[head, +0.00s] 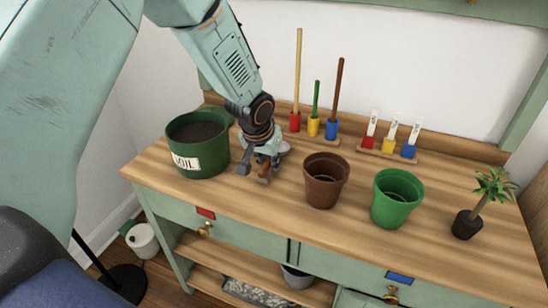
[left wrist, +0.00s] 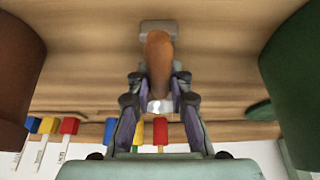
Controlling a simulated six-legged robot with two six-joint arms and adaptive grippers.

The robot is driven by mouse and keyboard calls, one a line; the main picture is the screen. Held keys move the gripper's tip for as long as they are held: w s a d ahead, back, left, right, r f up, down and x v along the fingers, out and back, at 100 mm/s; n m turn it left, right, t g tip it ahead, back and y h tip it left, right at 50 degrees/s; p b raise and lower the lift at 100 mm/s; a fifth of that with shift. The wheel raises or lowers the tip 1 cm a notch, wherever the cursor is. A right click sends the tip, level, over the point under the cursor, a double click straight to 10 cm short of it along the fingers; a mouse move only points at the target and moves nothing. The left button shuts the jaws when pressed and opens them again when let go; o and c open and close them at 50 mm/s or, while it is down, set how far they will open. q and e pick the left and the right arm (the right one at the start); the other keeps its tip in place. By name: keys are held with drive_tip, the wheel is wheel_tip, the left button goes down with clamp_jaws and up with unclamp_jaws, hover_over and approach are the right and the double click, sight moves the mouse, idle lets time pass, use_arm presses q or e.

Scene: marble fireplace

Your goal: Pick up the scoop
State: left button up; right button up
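The scoop lies on the wooden tabletop, mostly covered by my left gripper in the head view. Its brown handle (head: 263,173) points toward the front edge, and a pale metal part (head: 280,149) shows behind the gripper. In the left wrist view the brown handle (left wrist: 159,62) runs between the finger pairs, with a shiny metal collar nearer the palm. My left gripper (head: 259,166) is low at the table, its fingers (left wrist: 159,82) on both sides of the handle. I cannot tell whether they touch it. My right gripper is not in view.
A green soil pot (head: 203,157) stands close left of the gripper. A brown pot (head: 325,184) and a green pot (head: 396,204) stand to the right. Behind are coloured tool holders (head: 313,127) and labelled tubes (head: 388,145). A small plant (head: 469,222) is far right.

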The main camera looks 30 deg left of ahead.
sight(268, 160)
use_arm(q)
drive_tip(key=shift+s+r, duration=0.1)
clamp_jaws()
drive_tip(key=shift+r, duration=0.15)
wheel_tip(268, 160, up, 10)
drive_tip(key=p, duration=0.3)
idle(0.4)
